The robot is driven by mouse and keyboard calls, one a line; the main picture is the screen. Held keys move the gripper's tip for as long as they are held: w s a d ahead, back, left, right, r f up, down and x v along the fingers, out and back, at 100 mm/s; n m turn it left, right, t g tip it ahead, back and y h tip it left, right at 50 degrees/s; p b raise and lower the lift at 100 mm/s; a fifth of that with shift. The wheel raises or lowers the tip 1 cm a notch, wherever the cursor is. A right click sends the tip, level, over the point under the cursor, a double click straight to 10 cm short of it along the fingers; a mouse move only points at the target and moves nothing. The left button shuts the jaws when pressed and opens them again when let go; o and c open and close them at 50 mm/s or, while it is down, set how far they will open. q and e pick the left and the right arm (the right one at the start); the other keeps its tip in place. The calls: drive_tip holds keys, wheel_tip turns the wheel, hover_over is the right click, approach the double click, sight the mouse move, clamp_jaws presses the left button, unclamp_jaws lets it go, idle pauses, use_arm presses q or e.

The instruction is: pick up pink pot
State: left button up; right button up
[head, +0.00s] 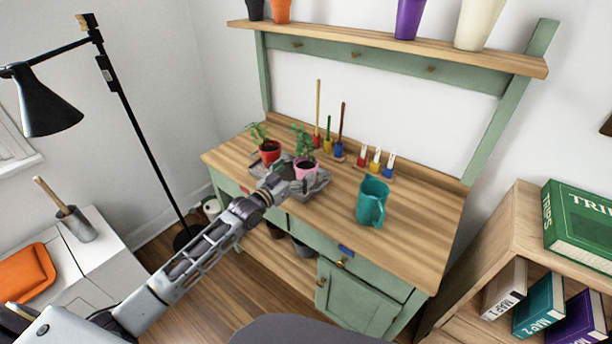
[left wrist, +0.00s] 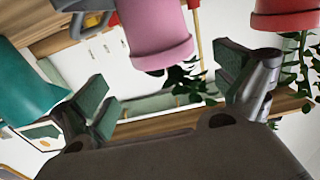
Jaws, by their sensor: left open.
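In the left wrist view the picture is upside down, and the pink pot (left wrist: 157,35) shows ahead of the gap between the fingers. My left gripper (head: 298,180) is close to the pot on its near side, and its fingers are spread. In the wrist view the gripper (left wrist: 165,88) is open with nothing between its pads. The gripper covers part of the pot's lower side in the head view. My right gripper is not in view.
A red pot (head: 270,151) with a plant stands just left of the pink pot; it also shows in the wrist view (left wrist: 286,14). A teal jug (head: 371,202) stands to the right. Small tools (head: 328,140) stand behind. The bench's right end (head: 430,225) is clear.

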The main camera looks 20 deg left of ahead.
sight(309, 160)
use_arm(q)
drive_tip(key=shift+w+d, duration=0.25)
drive_tip(key=shift+w, duration=0.45)
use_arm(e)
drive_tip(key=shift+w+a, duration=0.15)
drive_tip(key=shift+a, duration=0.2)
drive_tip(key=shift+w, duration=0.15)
use_arm(q)
drive_tip(key=shift+w+f, duration=0.1)
drive_tip(key=shift+w, duration=0.35)
drive_tip(key=shift+w+d+f, duration=0.15)
drive_tip(key=shift+w, duration=0.4)
drive_tip(key=shift+w+d+f+b, duration=0.15)
drive_tip(key=shift+w+b, duration=0.2)
drive_tip(key=shift+w, duration=0.25)
drive_tip(key=shift+x, duration=0.8)
drive_tip(key=shift+w, duration=0.2)
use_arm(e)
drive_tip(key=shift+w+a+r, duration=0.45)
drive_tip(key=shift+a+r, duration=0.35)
